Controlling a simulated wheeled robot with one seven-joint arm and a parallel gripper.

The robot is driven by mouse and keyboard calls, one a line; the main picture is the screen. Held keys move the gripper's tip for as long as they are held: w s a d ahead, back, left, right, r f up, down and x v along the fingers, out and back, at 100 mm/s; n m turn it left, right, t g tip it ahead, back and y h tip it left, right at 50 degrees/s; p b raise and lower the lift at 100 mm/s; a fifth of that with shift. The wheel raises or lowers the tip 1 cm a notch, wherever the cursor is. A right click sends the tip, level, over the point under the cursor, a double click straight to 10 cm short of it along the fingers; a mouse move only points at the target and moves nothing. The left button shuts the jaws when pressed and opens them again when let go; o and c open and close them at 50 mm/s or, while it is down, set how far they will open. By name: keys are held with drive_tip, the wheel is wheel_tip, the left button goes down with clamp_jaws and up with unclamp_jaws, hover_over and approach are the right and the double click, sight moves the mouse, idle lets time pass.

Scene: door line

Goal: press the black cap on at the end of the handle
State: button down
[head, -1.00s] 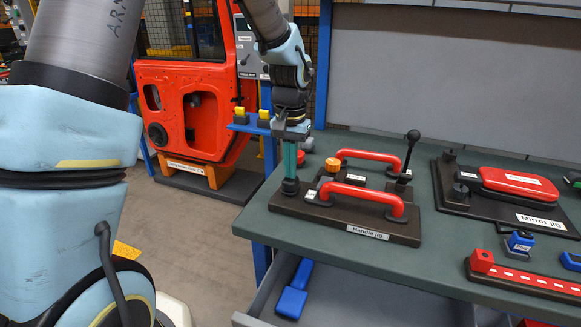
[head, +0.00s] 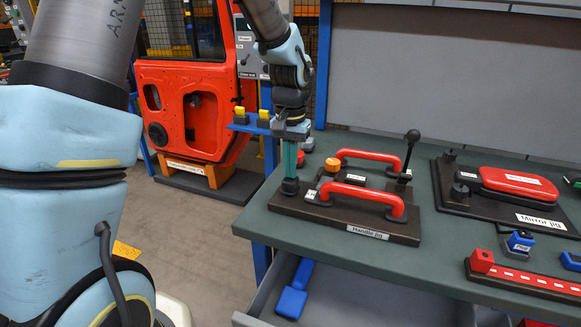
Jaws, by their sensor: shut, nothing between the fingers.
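The near red handle (head: 355,193) lies on the dark handle jig (head: 345,228), with dark feet at both ends. A second red handle (head: 368,155) lies behind it on the jig. My gripper (head: 290,177) points straight down at the jig's left end, left of the near handle, with its teal fingers together and nothing held. A small black piece (head: 290,187) shows right at the fingertips, near the handle's left end. I cannot tell whether it is the black cap or a jig post, or whether the fingers touch it.
A black ball-topped lever (head: 412,137) stands at the jig's right. An orange knob (head: 333,164) sits between the handles. The mirror jig (head: 540,220) is farther right on the green bench (head: 340,257). An open drawer (head: 350,300) holds a blue tool (head: 295,290).

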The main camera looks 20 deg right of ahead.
drive_tip(key=shift+f+b, duration=0.35)
drive_tip(key=shift+f, duration=0.2)
drive_tip(key=shift+r, duration=0.15)
idle(0.5)
wheel_tip(320, 180, up, 7)
drive_tip(key=p, duration=0.6)
wheel_tip(320, 180, up, 11)
drive_tip(key=b, duration=0.2)
drive_tip(key=shift+f+b, duration=0.2)
drive_tip(key=shift+b, duration=0.2)
